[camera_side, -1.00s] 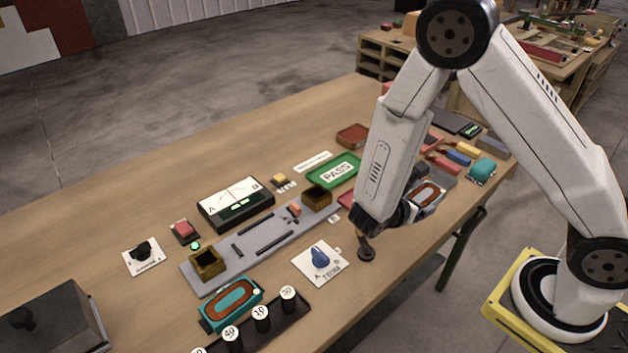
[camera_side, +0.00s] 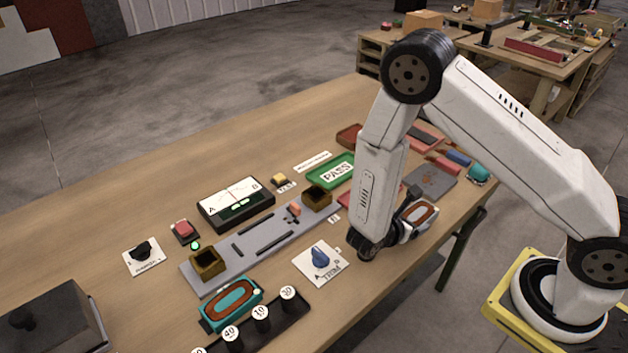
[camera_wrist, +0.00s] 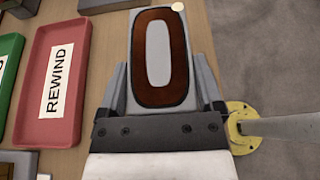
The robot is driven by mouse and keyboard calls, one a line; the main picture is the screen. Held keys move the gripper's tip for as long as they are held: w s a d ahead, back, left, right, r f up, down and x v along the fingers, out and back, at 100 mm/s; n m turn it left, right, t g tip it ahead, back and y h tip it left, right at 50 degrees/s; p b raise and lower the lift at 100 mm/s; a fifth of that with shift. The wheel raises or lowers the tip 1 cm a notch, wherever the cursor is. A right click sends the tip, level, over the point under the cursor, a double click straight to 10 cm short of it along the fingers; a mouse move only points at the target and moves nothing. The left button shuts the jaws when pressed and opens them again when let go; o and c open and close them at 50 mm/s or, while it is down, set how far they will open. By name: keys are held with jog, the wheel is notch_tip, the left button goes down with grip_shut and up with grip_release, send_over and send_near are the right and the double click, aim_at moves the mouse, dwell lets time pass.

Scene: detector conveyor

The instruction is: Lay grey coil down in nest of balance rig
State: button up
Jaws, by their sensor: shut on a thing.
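The grey coil (camera_wrist: 181,88), a grey frame around a brown oval winding with a pale centre, is between my gripper's two fingers (camera_wrist: 160,92). The balance rig is a long grey plate (camera_side: 225,263) with dark slots, a small orange part and an open brass-coloured box at each end: left (camera_side: 208,263), right (camera_side: 317,197). I cannot tell which part is the nest. My gripper is to the right of the rig.
A teal coil (camera_side: 231,304) and black rack of numbered weights (camera_side: 262,325) lie in front of the rig. A TRIM knob (camera_side: 320,258) stands between rig and gripper. The A/B meter (camera_side: 236,205) is behind. Green PASS (camera_side: 331,170) and red REWIND (camera_wrist: 80,35) trays lie nearby.

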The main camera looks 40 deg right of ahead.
jog(key=shift+f, duration=0.45)
jog(key=shift+f, duration=0.15)
jog(key=o, duration=1.3)
jog(key=shift+v, duration=6)
jog(key=shift+s+d, duration=0.1)
